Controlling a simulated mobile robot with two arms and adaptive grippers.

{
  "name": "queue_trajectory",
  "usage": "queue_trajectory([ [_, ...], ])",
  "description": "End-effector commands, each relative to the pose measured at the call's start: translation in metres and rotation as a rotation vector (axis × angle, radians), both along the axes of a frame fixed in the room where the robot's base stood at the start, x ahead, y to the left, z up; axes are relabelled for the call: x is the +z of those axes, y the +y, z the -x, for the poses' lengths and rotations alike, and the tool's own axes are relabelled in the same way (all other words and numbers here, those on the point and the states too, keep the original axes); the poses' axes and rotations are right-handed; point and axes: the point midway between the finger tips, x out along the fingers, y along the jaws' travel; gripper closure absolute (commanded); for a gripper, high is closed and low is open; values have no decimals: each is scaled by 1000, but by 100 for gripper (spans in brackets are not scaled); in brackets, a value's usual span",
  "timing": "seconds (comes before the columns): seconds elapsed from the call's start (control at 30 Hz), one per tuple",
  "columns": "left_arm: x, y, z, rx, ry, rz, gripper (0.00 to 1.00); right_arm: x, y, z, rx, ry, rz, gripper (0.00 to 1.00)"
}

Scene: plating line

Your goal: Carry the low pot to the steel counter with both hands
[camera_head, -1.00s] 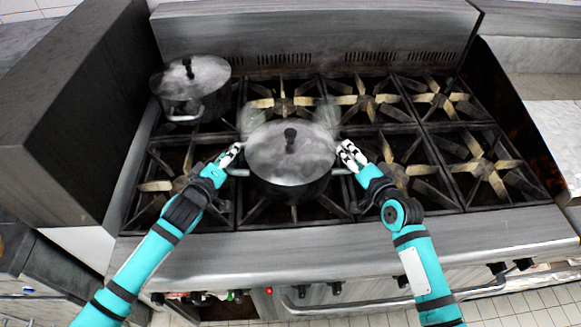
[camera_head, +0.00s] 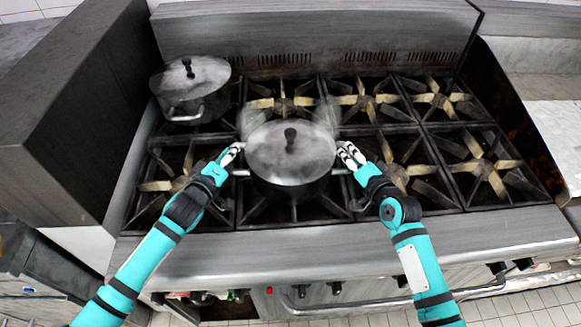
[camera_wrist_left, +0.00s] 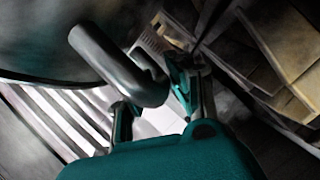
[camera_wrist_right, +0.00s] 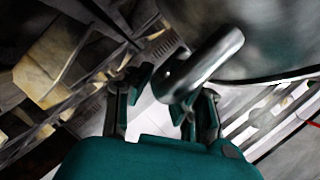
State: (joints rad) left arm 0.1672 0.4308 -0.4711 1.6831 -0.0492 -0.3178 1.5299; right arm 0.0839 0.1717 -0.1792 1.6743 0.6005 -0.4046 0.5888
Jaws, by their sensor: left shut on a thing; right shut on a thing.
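A second lidded pot (camera_head: 195,103) stands on the back-left burner. The burners right of the low pot are empty, with raised grates (camera_head: 480,165). A tall dark block (camera_head: 75,100) walls the left side, and a steel backsplash (camera_head: 310,35) the rear. Steam hangs around the low pot.

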Motion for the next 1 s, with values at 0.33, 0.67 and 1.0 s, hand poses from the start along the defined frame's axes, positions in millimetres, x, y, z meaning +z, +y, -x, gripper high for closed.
queue_trajectory([
  [0.33, 3, 1, -1, 2, -3, -1, 100, 5, -1, -1, -2, -7, -1, 100],
  [0.67, 25, 2, -1, 2, -4, -2, 100, 28, -2, -1, -3, -9, -2, 100],
  [1.0, 52, 2, -1, 3, -4, -3, 100, 55, -2, -2, -4, -10, -1, 100],
])
